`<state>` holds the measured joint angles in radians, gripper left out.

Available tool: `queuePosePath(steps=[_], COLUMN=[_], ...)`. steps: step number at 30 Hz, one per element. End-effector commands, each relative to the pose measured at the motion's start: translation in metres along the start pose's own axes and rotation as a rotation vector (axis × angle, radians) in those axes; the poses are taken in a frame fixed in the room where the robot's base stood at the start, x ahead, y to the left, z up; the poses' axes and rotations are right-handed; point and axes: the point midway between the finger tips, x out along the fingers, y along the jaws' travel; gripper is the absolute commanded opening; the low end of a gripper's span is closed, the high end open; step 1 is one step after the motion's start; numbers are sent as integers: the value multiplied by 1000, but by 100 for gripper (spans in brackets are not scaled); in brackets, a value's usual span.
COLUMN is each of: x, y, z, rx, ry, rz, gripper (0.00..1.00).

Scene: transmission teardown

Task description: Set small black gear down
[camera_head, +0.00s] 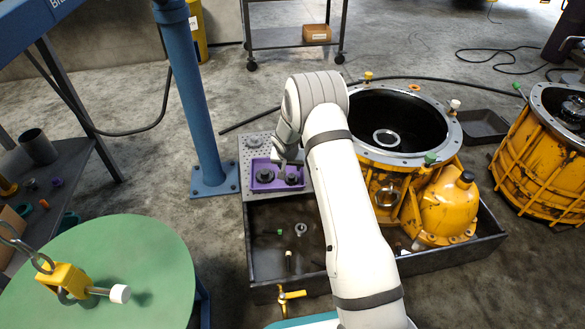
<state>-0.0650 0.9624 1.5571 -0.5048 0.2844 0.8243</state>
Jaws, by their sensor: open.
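A purple tray (260,187) sits on a perforated metal plate at the near left of the open yellow housing. Two dark round gear-like parts are in it, one on the left (264,175) and one on the right (292,179). I cannot tell surely which is the small black gear. My gripper (284,167) points down over the tray, close to the right part. Its jaws are open, but the fingertips are small and hard to make out. I cannot tell whether they touch the part.
The yellow transmission housing (430,132) stands right of my arm in a dark drip tray (266,270) holding small loose parts. A blue post (190,95) rises left of the perforated plate (254,149). A green round table (150,250) is at lower left.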

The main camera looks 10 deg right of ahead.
Motion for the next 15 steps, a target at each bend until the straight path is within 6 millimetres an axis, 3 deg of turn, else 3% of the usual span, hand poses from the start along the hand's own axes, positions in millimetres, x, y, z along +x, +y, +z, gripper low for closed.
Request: queuePosePath(steps=[1, 8, 11, 15], x=[-11, -33, -61, -127], y=[0, 1, 8, 27], z=[-1, -1, -2, 4], rx=[-1, -3, -11, -38], ry=[1, -1, -6, -33], rz=[0, 3, 12, 35], gripper=[48, 48, 48, 48])
